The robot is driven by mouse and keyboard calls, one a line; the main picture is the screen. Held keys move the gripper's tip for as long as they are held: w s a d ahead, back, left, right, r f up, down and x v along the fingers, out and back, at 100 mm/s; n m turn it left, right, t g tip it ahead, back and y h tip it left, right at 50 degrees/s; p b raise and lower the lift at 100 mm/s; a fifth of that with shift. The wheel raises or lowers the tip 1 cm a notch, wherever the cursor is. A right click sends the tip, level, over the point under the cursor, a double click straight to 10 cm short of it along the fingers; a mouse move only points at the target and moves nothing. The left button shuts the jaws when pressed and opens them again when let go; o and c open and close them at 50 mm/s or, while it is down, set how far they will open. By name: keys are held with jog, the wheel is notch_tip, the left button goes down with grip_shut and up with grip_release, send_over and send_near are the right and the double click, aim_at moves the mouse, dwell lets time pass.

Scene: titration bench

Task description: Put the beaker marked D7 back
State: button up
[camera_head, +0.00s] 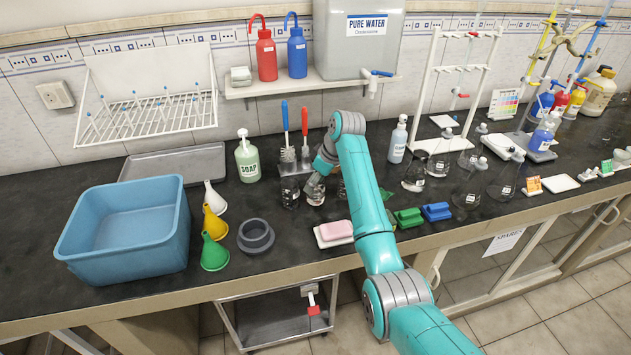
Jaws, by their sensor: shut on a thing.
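My gripper (314,183) reaches down over the black bench among small glass beakers and is shut on a beaker (316,197), low over or on the bench top. The fingers partly cover this glass, and I cannot read its mark, so I cannot tell whether it is D7. Another glass beaker (290,194) with a pale label stands close to the left of the gripper. A further glass piece shows to the right, partly hidden behind my arm.
Brushes with blue and red handles (305,125) stand just behind. A soap bottle (247,158), funnels (213,225), a grey ring stack (256,236) and a blue basin (128,235) are left. A pink soap dish (335,233) is in front. Flasks (468,193) stand right.

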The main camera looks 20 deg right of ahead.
jog(key=shift+f, duration=0.15)
jog(key=o, duration=1.2)
jog(key=shift+o, duration=0.2)
jog(key=v, duration=1.2)
